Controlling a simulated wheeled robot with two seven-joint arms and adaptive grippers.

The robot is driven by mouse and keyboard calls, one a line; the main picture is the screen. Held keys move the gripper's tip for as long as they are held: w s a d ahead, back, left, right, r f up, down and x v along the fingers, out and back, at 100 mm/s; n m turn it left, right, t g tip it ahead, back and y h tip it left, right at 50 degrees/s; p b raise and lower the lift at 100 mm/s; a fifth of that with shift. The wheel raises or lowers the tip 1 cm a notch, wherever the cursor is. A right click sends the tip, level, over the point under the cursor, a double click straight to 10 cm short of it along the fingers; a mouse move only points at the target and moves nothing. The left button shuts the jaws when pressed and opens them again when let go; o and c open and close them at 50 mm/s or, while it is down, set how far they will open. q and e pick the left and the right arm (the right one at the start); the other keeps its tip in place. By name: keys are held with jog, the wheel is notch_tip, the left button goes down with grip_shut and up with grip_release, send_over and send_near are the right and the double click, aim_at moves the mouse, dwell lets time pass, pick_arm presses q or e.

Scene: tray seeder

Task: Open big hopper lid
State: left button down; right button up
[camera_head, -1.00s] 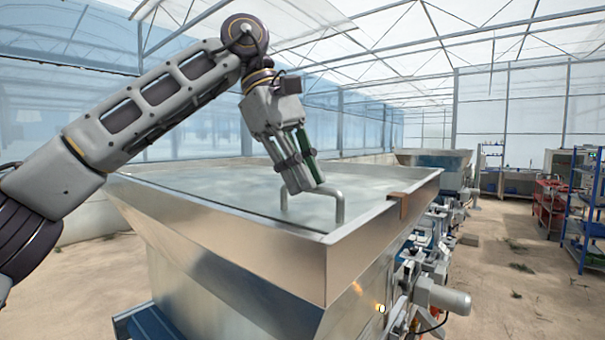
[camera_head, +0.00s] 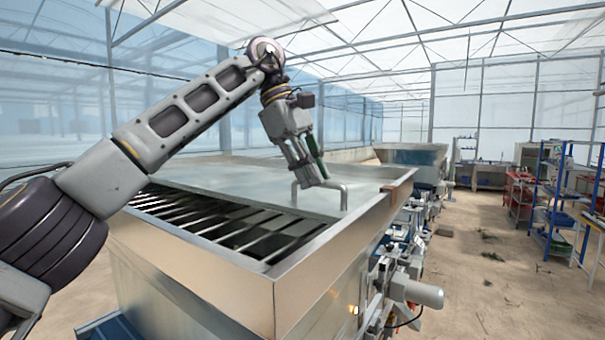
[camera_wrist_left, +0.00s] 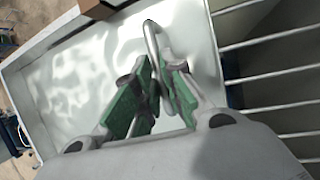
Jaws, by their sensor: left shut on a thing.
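The big metal hopper (camera_head: 245,299) fills the middle of the head view. Its flat shiny lid (camera_head: 235,182) covers the far part of the opening. Along the near side a dark gap shows a grate of metal bars (camera_head: 225,228). A bent-rod handle (camera_head: 343,198) stands on the lid near its right end. My left gripper (camera_head: 312,180) is at the handle, and in the left wrist view its green-padded fingers (camera_wrist_left: 158,100) are shut around the handle rod (camera_wrist_left: 152,38). The lid also shows in the wrist view (camera_wrist_left: 70,85). My right gripper is not in view.
A brown bracket (camera_head: 398,186) sits on the hopper's right rim. Machinery with a grey motor (camera_head: 420,293) juts out on the right side. A second hopper (camera_head: 410,155) stands behind. Shelves (camera_head: 560,205) are at the far right, with open sandy floor between.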

pick_arm(q)
jog(key=shift+w+d, duration=0.5)
jog(key=shift+w, duration=0.2)
jog(key=c, duration=1.5)
grip_release()
jog(key=shift+r, duration=0.15)
jog(key=shift+v, duration=2.5)
jog(key=shift+w+a+r, duration=0.1)
jog(key=shift+a+r, duration=0.1)
jog(key=shift+r, duration=0.15)
jog(key=shift+a+r, duration=0.3)
jog(key=shift+r, duration=0.35)
